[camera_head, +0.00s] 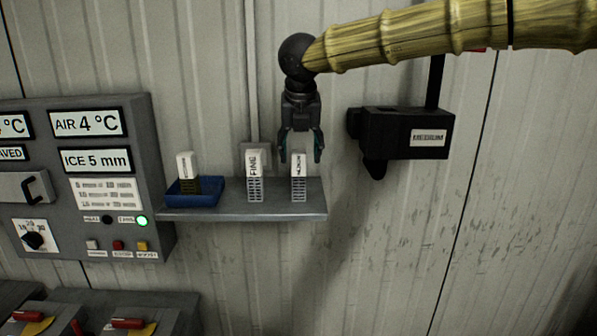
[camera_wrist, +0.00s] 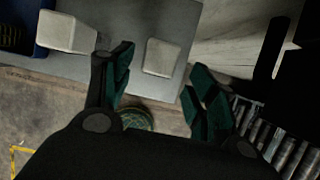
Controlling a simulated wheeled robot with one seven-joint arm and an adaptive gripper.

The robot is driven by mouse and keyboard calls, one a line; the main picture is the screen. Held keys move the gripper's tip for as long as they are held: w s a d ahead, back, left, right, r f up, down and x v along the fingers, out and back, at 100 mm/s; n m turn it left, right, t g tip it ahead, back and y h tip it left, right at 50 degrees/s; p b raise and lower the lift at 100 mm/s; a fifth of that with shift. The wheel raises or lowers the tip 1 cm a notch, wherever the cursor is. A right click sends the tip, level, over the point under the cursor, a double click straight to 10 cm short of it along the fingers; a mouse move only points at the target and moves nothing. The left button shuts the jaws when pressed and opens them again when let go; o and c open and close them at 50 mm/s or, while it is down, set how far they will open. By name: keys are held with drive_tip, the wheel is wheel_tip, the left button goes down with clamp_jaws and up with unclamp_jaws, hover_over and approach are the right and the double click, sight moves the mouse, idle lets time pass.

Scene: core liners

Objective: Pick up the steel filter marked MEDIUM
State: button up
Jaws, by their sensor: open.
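The filter I take for the MEDIUM one (camera_head: 298,184) stands upright at the right end of a grey wall shelf, with a white top block and a slotted metal lower part. Its vertical label is too small to read surely. My gripper (camera_head: 301,157) points down, open, with its fingertips on either side of the white block. In the wrist view, the filter's pale top (camera_wrist: 161,58) lies between the two green-padded fingers (camera_wrist: 162,66), with gaps visible. A filter marked FINE (camera_head: 254,180) stands to its left; its white block (camera_wrist: 68,32) shows in the wrist view.
A third filter (camera_head: 184,165) stands in a blue tray (camera_head: 207,200) at the shelf's (camera_head: 235,213) left end. A black wall device (camera_head: 385,131) labelled MEDIUM is close right of my gripper. A grey control panel (camera_head: 155,185) is at left.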

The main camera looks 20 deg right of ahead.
sight(297, 153)
drive_tip(key=shift+w+f, duration=0.1)
drive_tip(key=shift+f, duration=0.3)
drive_tip(key=shift+w+a+f+p, duration=0.1)
drive_tip(key=shift+w+f+p, duration=0.1)
drive_tip(key=shift+w+f, duration=0.3)
drive_tip(key=shift+w+a+f+p, duration=0.1)
drive_tip(key=shift+w+f+p, duration=0.1)
drive_tip(key=shift+f, duration=0.45)
drive_tip(key=shift+w+d+f+p, duration=0.25)
drive_tip(key=shift+d+f+p, duration=0.15)
drive_tip(key=shift+p, duration=0.45)
drive_tip(key=x, duration=0.1)
drive_tip(key=p+x, duration=0.1)
drive_tip(key=x, duration=0.1)
drive_tip(key=shift+w, duration=0.3)
drive_tip(key=shift+f+p, duration=0.35)
drive_tip(key=shift+f, duration=0.05)
drive_tip(key=shift+d, duration=0.1)
drive_tip(key=c, duration=1.2)
